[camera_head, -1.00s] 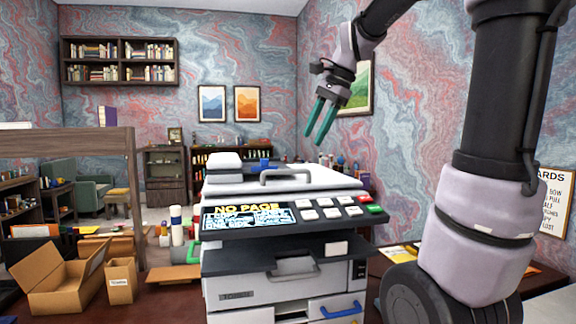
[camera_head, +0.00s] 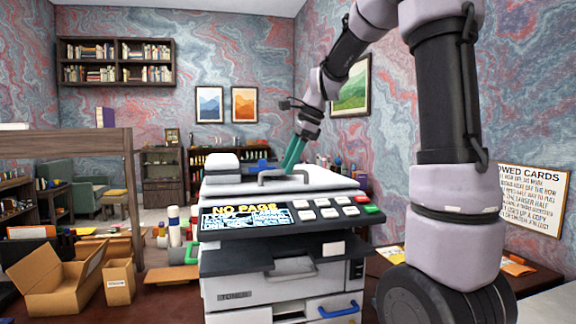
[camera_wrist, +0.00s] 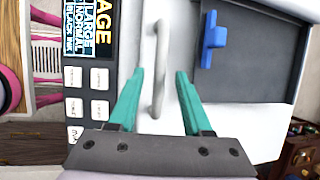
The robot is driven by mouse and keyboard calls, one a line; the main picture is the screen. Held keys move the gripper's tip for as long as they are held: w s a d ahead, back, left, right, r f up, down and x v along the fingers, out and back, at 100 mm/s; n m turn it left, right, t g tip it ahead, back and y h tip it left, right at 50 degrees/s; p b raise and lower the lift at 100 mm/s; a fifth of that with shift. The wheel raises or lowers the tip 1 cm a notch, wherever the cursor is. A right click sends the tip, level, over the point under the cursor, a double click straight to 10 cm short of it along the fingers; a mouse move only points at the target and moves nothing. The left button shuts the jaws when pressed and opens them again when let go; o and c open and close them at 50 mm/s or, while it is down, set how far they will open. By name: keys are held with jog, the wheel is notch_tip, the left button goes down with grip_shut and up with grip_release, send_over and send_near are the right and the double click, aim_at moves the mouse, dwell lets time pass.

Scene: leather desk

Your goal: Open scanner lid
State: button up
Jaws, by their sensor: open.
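The scanner is a white and grey copier with its lid (camera_head: 228,187) lying flat on top. A grey bar handle (camera_head: 288,178) stands on the lid near its front edge. My gripper (camera_head: 291,163) is open and empty, pointing down over the handle. In the wrist view, the green fingers (camera_wrist: 160,73) lie to either side of the handle (camera_wrist: 158,92), with gaps on both sides. I cannot tell whether the fingertips are down at the bar's height. The control panel (camera_head: 236,233) has a lit screen and several buttons in front of the lid.
A dark grey tray (camera_wrist: 240,82) with a blue slider (camera_wrist: 213,42) is behind the handle. Open cardboard boxes (camera_head: 52,288) stand on the desk at left. A wooden shelf frame (camera_head: 128,190) rises behind them.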

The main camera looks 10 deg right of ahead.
jog(key=shift+a+f, duration=0.2)
jog(key=shift+f, duration=0.15)
grip_shut()
dwell(1.2)
